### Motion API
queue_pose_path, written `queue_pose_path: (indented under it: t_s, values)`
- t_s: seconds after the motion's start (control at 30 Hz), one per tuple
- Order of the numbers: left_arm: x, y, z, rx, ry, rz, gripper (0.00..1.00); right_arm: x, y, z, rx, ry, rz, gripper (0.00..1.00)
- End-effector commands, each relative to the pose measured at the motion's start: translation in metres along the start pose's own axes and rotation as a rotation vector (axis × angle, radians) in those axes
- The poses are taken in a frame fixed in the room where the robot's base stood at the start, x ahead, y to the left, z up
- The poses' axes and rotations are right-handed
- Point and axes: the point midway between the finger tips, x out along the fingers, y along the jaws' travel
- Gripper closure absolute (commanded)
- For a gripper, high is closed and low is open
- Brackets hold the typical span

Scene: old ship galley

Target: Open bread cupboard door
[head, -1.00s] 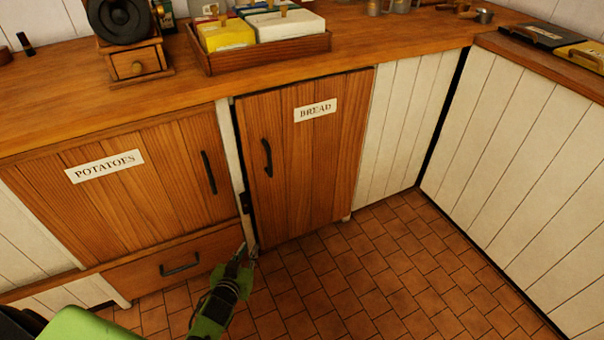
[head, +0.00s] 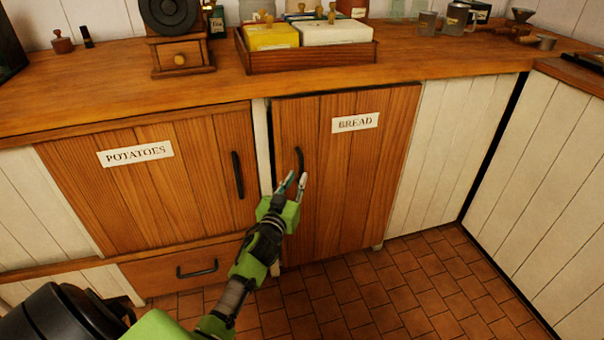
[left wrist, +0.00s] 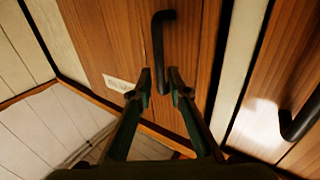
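The bread cupboard door (head: 345,190) is brown planked wood with a white BREAD label (head: 355,122). A dark gap runs along its left edge. Its black curved handle (head: 299,160) is near that edge. My left gripper (head: 296,178) is at the handle's lower part, fingers pointing up at the door. In the left wrist view the gripper (left wrist: 158,78) is open, with one finger on each side of the handle (left wrist: 164,50). I cannot tell whether the fingers touch it. My right gripper is not in view.
The potatoes cupboard (head: 150,175) with its black handle (head: 238,175) is on the left, above a drawer (head: 195,271). A wooden counter (head: 210,85) runs above, with a box tray (head: 310,60) on it. The tiled floor (head: 430,290) before the door is clear.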

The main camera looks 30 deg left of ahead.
Motion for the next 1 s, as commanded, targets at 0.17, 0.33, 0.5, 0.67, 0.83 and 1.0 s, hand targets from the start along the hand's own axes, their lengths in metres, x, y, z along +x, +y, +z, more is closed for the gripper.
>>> queue_pose_path:
  t_s: [0.17,0.33,0.5,0.67,0.83,1.0]
  values:
    - [0.032,0.001,0.001,0.002,0.001,0.001,0.83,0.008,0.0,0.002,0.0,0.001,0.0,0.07]
    - [0.047,0.0,0.001,0.0,0.0,0.001,0.83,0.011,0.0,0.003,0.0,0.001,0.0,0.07]
    - [0.051,0.001,0.001,0.001,-0.001,0.001,0.83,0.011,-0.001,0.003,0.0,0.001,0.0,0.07]
    - [0.05,0.001,0.001,0.001,-0.001,0.001,0.83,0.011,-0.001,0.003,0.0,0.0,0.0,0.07]
    - [0.05,0.001,0.001,0.001,-0.001,0.001,1.0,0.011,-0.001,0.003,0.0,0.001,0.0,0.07]
    - [0.05,0.001,0.001,0.0,-0.001,-0.001,1.0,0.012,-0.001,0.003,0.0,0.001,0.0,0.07]
